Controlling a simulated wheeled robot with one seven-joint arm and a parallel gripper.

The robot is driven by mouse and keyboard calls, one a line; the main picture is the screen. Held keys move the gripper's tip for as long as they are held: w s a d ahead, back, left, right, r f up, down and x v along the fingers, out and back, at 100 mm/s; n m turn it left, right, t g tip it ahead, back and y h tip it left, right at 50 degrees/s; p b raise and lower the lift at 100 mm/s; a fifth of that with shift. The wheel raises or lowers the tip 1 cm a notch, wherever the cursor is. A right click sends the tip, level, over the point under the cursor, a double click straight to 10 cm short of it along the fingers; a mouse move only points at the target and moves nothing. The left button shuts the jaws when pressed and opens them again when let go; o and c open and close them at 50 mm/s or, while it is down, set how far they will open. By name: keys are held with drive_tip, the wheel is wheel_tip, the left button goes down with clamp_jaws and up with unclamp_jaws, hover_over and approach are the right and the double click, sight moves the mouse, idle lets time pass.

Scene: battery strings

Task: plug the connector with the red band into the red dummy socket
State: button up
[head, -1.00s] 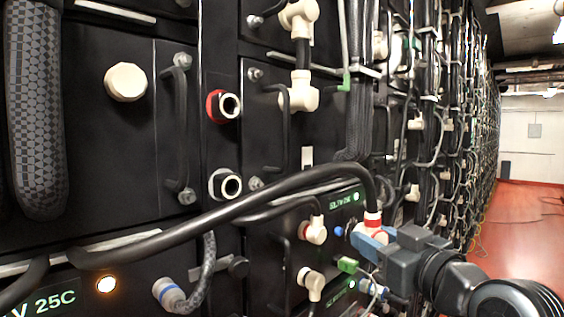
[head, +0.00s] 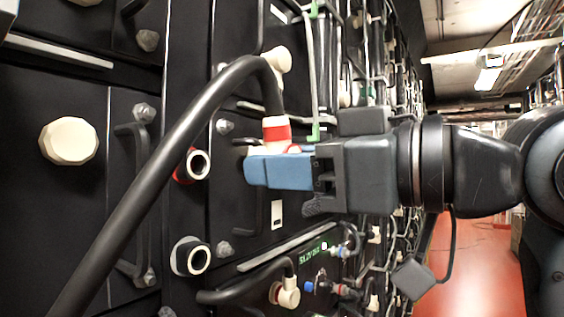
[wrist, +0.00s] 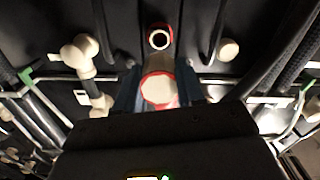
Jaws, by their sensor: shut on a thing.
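The connector with the red band (head: 276,130) is cream-coloured, with a thick black cable rising from its top and bending down to the left. My gripper (head: 262,168) has blue fingers and is shut on the connector, which hides part of its body. In the wrist view the connector (wrist: 158,90) sits between the fingers, its rounded cream back facing the camera. The red dummy socket (head: 194,165) is a pale ring with a red collar on the black panel, left of my gripper and apart from it. In the wrist view the red socket (wrist: 159,38) lies straight ahead of the connector.
A second socket with a dark collar (head: 191,256) sits below the red one. Other cream connectors, such as one at the bottom (head: 288,294), have cables. The aisle floor (head: 470,260) is clear.

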drive_tip(key=shift+d, duration=0.1)
drive_tip(key=shift+x, duration=2.9)
drive_tip(key=shift+p, duration=0.55)
drive_tip(key=shift+x, duration=1.7)
drive_tip(key=o, duration=1.2)
drive_tip(key=shift+o, duration=0.2)
drive_tip(key=b+v, duration=0.1)
drive_tip(key=v, duration=0.6)
drive_tip(key=shift+s+d, duration=0.25)
